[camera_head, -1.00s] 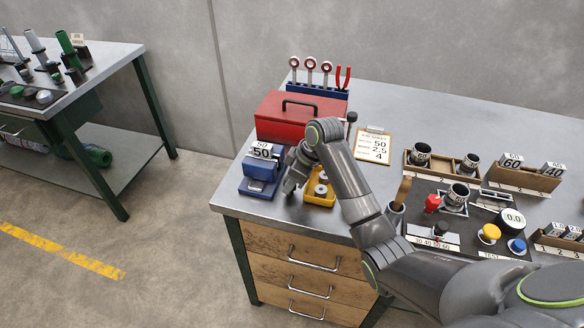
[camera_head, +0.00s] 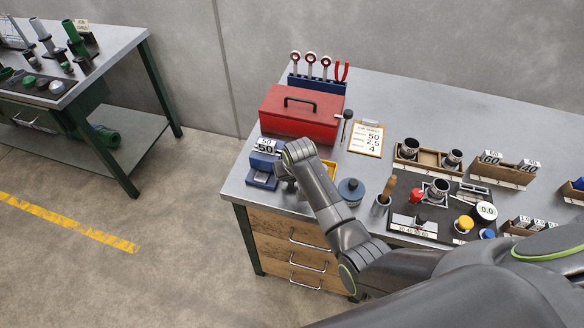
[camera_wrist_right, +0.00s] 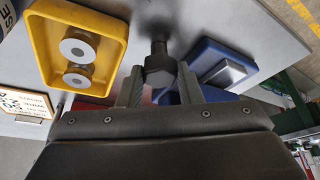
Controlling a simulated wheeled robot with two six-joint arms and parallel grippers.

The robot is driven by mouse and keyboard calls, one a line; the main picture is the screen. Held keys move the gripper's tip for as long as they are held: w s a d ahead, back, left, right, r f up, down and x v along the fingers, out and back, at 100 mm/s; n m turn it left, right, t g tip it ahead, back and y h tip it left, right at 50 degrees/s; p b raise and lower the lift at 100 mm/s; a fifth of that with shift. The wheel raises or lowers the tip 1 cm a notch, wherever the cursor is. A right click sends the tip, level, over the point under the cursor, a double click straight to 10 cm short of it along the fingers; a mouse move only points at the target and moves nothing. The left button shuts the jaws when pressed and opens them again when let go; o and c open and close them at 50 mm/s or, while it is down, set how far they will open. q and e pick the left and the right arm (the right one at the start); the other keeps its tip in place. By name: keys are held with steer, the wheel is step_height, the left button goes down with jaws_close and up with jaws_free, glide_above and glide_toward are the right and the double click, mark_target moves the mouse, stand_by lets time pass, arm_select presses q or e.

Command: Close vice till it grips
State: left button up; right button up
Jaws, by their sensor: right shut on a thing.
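The blue vice (camera_head: 261,181) stands at the near left corner of the workbench, with white labels reading 50 (camera_head: 266,146) at its back. It also shows in the right wrist view (camera_wrist_right: 212,54). My right gripper (camera_wrist_right: 160,80) is at the vice's right side, shut on the black vice handle (camera_wrist_right: 158,62), whose knob shows between the two fingers. In the head view my wrist covers the handle and the fingertips. The gap between the vice jaws is too small to judge. My left gripper is not in view.
A yellow tray (camera_wrist_right: 42,45) with metal rings lies beside the gripper. A red toolbox (camera_head: 300,112) stands behind the vice. The bench's left edge is close to the vice.

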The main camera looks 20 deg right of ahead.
steer(key=m+h+p, duration=0.1)
steer(key=m, duration=0.1)
steer(key=shift+a+r+m, duration=0.1)
steer(key=shift+m, duration=0.3)
steer(key=shift+m+g+h, duration=0.3)
steer(key=shift+m+h, duration=0.3)
steer(key=shift+m, duration=0.9)
steer(key=o, duration=1)
steer(key=shift+c, duration=0.2)
